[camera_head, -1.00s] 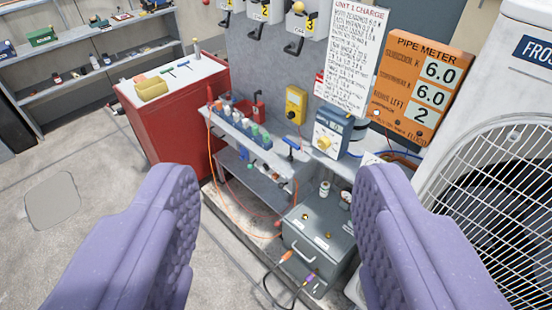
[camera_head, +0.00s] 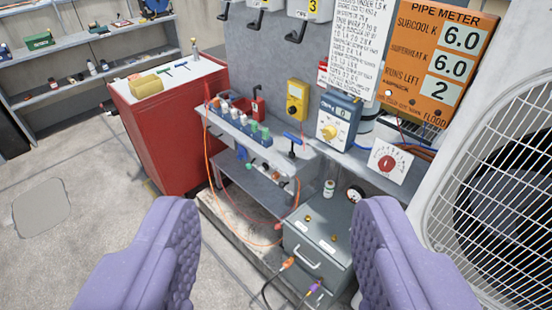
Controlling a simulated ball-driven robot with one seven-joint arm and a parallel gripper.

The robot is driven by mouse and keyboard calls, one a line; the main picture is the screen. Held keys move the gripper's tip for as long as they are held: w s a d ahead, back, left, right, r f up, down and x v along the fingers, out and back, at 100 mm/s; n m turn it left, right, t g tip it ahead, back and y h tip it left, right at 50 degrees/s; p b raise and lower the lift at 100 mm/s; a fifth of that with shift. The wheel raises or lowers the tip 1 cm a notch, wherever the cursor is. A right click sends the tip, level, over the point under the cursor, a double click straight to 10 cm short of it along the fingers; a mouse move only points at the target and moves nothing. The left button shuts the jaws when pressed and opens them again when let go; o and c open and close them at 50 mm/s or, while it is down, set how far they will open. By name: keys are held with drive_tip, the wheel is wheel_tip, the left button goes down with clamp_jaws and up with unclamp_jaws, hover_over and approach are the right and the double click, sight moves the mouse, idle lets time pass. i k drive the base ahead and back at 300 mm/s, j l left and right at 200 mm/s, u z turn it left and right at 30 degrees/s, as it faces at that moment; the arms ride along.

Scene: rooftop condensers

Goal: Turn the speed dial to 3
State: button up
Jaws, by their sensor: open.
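A white dial plate with a red round knob (camera_head: 388,163) and marks around it stands at the right end of the bench, left of the big fan unit. A blue-grey box with a cream knob (camera_head: 329,132) stands to its left. The pictures do not show which one is the speed dial, and the numbers are too small to read. My gripper (camera_head: 278,220) is open and empty, its two purple padded fingers wide apart in the lower picture. The red knob is above and beyond my right finger, apart from it.
An orange pipe meter board (camera_head: 437,62) hangs behind the dials. A grey case (camera_head: 318,245) with cables stands below the bench. A red cabinet (camera_head: 168,125) is at left. The white fan unit (camera_head: 500,180) borders the right. Bare floor lies at left.

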sight(275, 176)
drive_tip(key=i+u, duration=0.2)
drive_tip(key=i, duration=0.35)
drive_tip(key=i+u, duration=0.2)
drive_tip(key=i, duration=0.35)
drive_tip(key=i+u, duration=0.15)
drive_tip(key=i, duration=0.35)
drive_tip(key=i+l+u, duration=0.2)
drive_tip(key=i, duration=0.35)
